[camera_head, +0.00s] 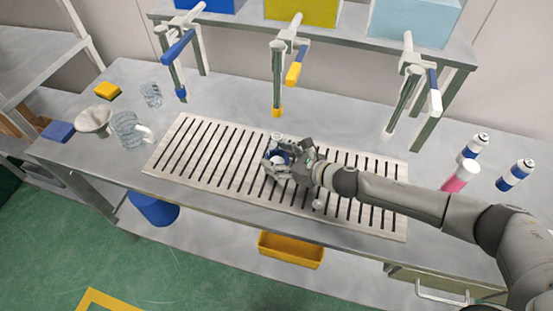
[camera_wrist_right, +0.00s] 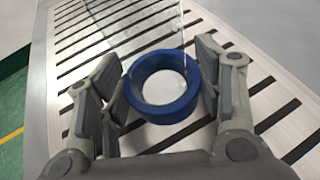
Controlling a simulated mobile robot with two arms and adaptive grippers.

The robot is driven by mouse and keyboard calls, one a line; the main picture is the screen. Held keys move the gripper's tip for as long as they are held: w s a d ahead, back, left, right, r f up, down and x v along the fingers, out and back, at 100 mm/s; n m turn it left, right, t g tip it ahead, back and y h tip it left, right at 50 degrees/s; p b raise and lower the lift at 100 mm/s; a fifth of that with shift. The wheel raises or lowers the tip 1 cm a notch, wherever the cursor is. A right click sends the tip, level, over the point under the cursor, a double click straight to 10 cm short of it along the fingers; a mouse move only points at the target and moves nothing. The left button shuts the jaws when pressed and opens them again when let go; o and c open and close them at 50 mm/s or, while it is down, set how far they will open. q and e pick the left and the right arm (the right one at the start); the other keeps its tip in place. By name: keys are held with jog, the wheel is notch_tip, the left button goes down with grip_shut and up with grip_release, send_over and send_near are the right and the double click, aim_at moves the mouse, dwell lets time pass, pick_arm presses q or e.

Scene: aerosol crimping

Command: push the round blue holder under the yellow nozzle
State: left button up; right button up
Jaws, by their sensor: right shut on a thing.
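The round blue holder (camera_wrist_right: 158,113) is an open ring standing on the slatted grate. In the head view it (camera_head: 287,155) is largely hidden by my right gripper (camera_head: 276,163). In the right wrist view the two fingers of this gripper (camera_wrist_right: 160,95) close on the ring from both sides. The inside of the ring looks pale; I cannot tell whether anything is in it. The yellow nozzle (camera_head: 277,112) hangs from the middle dispenser, just behind the holder and above the grate in the head view. My left gripper is out of view.
The pale slatted grate (camera_head: 215,145) covers the bench's middle. A blue nozzle (camera_head: 181,94) and a white-handled dispenser (camera_head: 410,75) flank the yellow one. Glasses (camera_head: 152,94) stand left; a pink bottle (camera_head: 460,175) and blue-white cans (camera_head: 516,175) stand right, near my arm.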

jog(key=o, duration=1.1)
jog(key=v, duration=1.2)
jog(key=shift+r, duration=0.1)
